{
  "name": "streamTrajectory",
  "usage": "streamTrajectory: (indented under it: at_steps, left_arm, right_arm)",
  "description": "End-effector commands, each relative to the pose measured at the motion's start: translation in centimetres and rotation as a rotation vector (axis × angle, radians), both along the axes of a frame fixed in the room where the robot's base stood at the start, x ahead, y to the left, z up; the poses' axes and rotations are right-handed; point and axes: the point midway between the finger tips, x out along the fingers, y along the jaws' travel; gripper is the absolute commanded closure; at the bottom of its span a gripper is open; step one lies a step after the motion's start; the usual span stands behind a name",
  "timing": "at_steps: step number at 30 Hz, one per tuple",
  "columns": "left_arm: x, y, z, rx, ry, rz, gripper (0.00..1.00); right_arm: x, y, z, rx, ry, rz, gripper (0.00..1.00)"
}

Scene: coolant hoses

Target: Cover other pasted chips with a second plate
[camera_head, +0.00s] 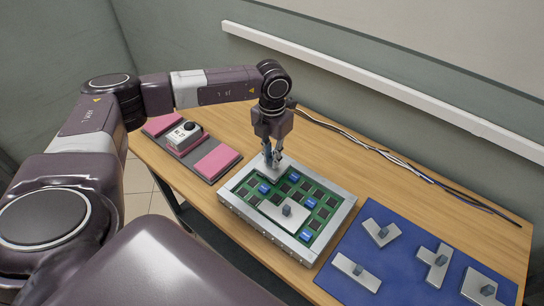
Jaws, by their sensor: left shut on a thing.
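A green circuit board (238,187) with rows of dark chips lies in a light grey frame (336,224). Several chips have blue tops, such as one near the middle right (310,202) and one near the front (305,236). My left gripper (272,160) points down at the board's far left corner, shut on a second grey plate (268,171). The fingers hide its knob, and I cannot tell if this plate touches the board. My right gripper is out of view.
A blue mat (402,268) at the right bears several grey plates with knobs, such as an upper one (378,237). A dark tray with pink pads (217,160) and a white device (184,134) lies left. Cables (400,171) run along the back.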

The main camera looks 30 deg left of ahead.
Motion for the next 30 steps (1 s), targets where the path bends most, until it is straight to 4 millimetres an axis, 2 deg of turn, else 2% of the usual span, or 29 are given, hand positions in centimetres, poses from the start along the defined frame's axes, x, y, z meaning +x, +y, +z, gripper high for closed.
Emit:
streamTrajectory:
  at_steps: [24, 30]
  left_arm:
    - [0.0, 0.0, -2.1, 0.0, -0.001, 0.0, 1.0]
    - [0.0, 0.0, -2.0, 0.0, -0.001, 0.0, 1.0]
  right_arm:
    - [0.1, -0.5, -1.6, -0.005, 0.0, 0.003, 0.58]
    - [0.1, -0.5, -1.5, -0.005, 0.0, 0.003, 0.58]
